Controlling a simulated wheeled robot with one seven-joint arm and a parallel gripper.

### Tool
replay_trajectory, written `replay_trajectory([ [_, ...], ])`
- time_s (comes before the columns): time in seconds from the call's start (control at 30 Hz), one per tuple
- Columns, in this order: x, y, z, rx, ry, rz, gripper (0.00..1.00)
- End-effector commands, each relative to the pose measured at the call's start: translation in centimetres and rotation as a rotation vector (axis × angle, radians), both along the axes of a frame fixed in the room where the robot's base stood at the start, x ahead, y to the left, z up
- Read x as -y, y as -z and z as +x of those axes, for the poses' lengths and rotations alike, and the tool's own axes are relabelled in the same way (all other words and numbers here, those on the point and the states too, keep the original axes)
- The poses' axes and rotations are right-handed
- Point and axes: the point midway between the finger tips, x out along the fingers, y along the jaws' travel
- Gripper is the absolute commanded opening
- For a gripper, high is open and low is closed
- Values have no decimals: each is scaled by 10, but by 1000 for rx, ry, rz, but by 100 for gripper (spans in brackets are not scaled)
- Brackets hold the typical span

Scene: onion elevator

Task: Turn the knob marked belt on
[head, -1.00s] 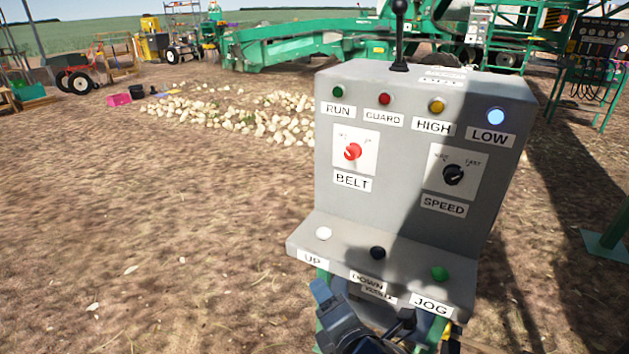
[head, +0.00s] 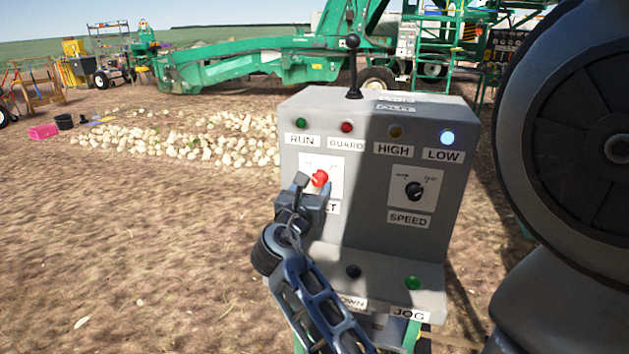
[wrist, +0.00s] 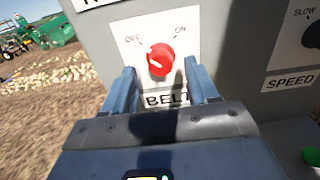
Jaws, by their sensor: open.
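The red belt knob (head: 320,178) sits on a white plate on the upright face of the grey control box (head: 300,105). In the wrist view the knob (wrist: 160,60) lies between the OFF mark at upper left and the ON mark at upper right; its pale pointer line appears turned toward OFF. My gripper (head: 312,189) is in front of the knob and covers part of the BELT label. In the wrist view my gripper (wrist: 160,72) is open, with one finger on each side below the knob. I cannot tell whether either finger touches it.
The black speed knob (head: 414,190) is right of the belt knob. Indicator lamps line the top, with the blue LOW lamp (head: 447,138) lit. A black lever (head: 354,65) stands on top. The green JOG button (head: 412,283) is on the lower ledge.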

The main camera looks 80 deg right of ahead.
Motion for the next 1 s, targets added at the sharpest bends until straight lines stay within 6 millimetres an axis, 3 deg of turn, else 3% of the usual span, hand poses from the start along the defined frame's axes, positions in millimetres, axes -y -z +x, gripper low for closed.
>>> replay_trajectory([
  [0.23,28,-1,-4,0,0,0,58],
  [0.6,33,0,-4,1,-3,1,58],
  [1.0,33,0,-4,1,-3,1,19],
])
